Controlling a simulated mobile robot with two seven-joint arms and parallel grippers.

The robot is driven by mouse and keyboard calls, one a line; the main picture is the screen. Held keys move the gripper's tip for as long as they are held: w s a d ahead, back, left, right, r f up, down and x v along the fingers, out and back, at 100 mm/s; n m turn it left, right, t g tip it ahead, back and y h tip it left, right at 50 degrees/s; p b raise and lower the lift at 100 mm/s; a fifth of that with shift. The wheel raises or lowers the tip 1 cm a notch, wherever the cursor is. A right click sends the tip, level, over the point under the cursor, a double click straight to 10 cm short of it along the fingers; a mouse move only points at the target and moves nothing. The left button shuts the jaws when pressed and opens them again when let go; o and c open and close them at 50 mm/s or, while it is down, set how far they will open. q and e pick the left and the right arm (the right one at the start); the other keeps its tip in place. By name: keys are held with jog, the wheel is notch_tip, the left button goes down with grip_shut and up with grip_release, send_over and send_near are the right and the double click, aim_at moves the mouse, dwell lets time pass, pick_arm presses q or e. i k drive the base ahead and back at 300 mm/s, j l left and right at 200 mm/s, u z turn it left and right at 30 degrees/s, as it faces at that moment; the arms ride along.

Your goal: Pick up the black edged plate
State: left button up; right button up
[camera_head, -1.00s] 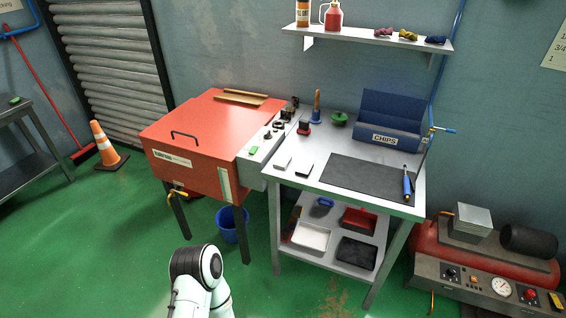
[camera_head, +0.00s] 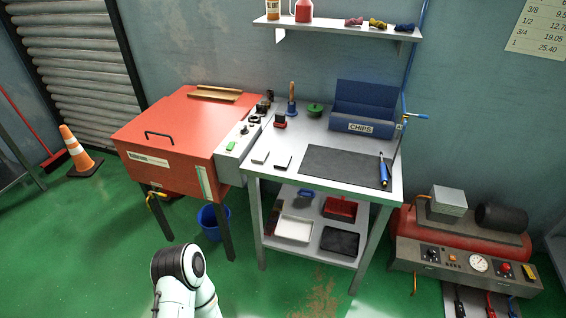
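The black edged plate (camera_head: 283,161) is a small, pale, flat block with a dark edge. It lies flat on the grey top of the cart (camera_head: 262,177), near its left front part. A similar plate with a light edge (camera_head: 260,157) lies just left of it, with a small gap between them. Part of one of my arms shows at the bottom left, well below and in front of the cart. Neither of my grippers is in view, and nothing touches the plates.
A dark mat (camera_head: 343,167) and a blue-handled tool (camera_head: 384,172) lie to the right on the cart. A blue chips bin (camera_head: 362,127) stands behind. A red cabinet (camera_head: 180,132) adjoins the left, with a blue bucket (camera_head: 212,222) below. Green floor is open in front.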

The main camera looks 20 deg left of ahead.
aim_at(282, 160)
jog(key=i+j, duration=0.2)
jog(key=i, duration=0.3)
jog(key=i+j+u, duration=0.15)
jog(key=i, duration=0.4)
jog(key=j, duration=0.1)
